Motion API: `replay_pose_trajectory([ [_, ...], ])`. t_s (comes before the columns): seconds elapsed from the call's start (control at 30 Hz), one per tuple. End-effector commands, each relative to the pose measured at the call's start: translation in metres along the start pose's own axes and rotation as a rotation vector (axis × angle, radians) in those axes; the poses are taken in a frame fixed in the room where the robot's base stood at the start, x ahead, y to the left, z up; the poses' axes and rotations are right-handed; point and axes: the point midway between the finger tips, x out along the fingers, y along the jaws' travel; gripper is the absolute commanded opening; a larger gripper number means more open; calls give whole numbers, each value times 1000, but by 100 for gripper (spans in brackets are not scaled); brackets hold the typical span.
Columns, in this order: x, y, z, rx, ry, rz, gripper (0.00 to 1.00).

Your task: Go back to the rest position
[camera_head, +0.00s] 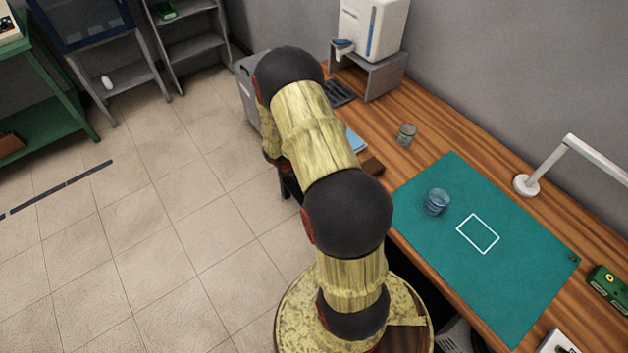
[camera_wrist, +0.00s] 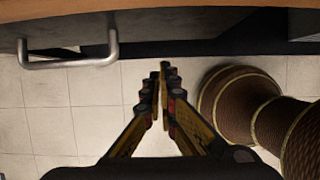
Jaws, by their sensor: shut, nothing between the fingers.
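My gripper (camera_wrist: 163,88) is shut and empty in the wrist view. Its fingertips meet in front of the tiled floor, below the table's front edge (camera_wrist: 160,18). In the head view my arm reaches up from my base toward the left end of the wooden table (camera_head: 450,130), and my gripper is hidden behind it. A metal handle (camera_wrist: 68,62) is at the upper left of the wrist view, apart from the fingers. Part of my own body shows at the right of the wrist view.
A green mat (camera_head: 510,290) with a white outlined rectangle holds a blue glass (camera_head: 437,201). Another glass (camera_head: 406,134) stands behind it. A white dispenser (camera_head: 385,28), a lamp (camera_head: 528,185) and a green box (camera_head: 608,286) are on the table.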

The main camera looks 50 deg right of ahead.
Motion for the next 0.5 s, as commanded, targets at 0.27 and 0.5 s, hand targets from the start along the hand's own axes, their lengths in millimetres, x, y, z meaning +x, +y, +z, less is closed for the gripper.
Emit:
replay_pose_trajectory([
  [0.27,-61,2,2,0,0,6,0],
  [0.5,-80,1,1,1,0,4,0],
])
